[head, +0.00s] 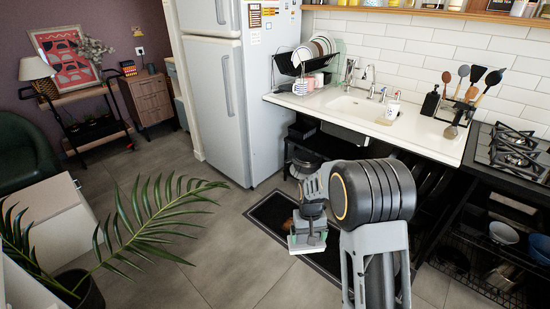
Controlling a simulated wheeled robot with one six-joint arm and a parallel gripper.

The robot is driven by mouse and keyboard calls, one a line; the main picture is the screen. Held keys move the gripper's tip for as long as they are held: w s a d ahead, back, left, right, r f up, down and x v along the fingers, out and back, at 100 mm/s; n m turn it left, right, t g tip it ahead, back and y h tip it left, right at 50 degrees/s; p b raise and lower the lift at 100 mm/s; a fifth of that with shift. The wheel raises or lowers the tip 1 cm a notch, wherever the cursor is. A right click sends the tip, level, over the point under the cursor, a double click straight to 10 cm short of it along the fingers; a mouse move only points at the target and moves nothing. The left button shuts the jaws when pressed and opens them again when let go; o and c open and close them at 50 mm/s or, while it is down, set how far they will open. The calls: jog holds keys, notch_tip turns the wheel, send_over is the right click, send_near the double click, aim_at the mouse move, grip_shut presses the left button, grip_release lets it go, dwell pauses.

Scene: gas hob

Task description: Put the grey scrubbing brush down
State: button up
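My gripper (308,243) hangs at the end of my arm, pointing down over the dark floor mat in front of the sink counter. Pale green-white parts show at its lower end. At this size I cannot tell whether its fingers are open or shut, or whether they hold anything. I cannot make out a grey scrubbing brush for certain. A dark brush-like thing (452,131) with a rounded head stands at the right front of the white counter (425,135), below the upright utensils. My gripper is well to the left of it and lower.
A mug (392,111) and a black bottle (430,102) stand near the sink (358,108). A dish rack (310,60) is at the counter's left, the gas hob (512,147) at its right. A potted palm (140,230) fills the lower left. Open floor lies between palm and mat (268,215).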

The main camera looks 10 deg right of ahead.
aim_at(307, 248)
notch_tip(307, 248, up, 8)
jog(key=s+p, duration=0.2)
jog(key=p, duration=1.2)
jog(key=shift+p, duration=0.3)
jog(key=shift+r, duration=0.1)
jog(key=shift+a, duration=0.2)
